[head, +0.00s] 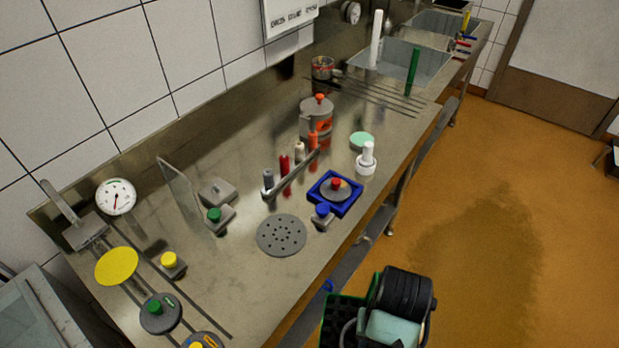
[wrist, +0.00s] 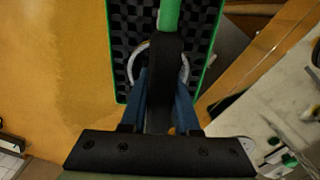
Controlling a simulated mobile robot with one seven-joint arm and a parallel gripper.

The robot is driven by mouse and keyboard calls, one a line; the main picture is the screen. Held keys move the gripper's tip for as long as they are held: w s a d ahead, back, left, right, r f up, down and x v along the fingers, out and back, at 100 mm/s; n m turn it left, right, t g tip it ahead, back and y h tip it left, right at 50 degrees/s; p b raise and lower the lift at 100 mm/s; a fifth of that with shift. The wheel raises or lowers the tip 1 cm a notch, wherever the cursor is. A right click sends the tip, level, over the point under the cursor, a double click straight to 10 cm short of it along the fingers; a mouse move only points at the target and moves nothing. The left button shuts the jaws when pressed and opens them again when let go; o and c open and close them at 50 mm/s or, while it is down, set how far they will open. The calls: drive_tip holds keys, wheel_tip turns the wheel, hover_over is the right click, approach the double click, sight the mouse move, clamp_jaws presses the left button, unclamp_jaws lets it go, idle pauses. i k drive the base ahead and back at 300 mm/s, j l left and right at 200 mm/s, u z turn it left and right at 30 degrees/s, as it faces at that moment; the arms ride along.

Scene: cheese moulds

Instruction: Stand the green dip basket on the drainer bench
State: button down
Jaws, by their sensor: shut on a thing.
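The green dip basket (wrist: 113,62) hangs in my gripper (wrist: 165,85) in the wrist view, with a green rim and a dark lattice inside. The two blue fingers are closed around its upright handle (wrist: 169,14), whose top is green. In the head view the basket (head: 337,316) shows at the bottom, partly hidden by my arm, off the front edge of the bench and over the floor. The steel drainer bench (head: 250,262) runs diagonally across the head view, with dark grooves at its near left and far ends. The basket is apart from it.
A perforated grey disc (head: 281,236), a blue tray (head: 334,206) with a red-knobbed lid, a blue-knobbed weight (head: 322,217) and a white plunger (head: 366,160) crowd the middle. Yellow disc (head: 117,266) and knobbed lids stand near left. Sinks (head: 402,62) lie far. Bare steel shows between the near items.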

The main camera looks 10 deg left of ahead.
sight(377, 106)
drive_tip(key=i+l+z, duration=0.25)
drive_tip(key=i, duration=0.75)
drive_tip(key=i+z, duration=0.25)
drive_tip(key=i, duration=0.75)
drive_tip(key=i+j+z, duration=0.15)
drive_tip(key=i+z, duration=0.15)
drive_tip(key=i, duration=0.7)
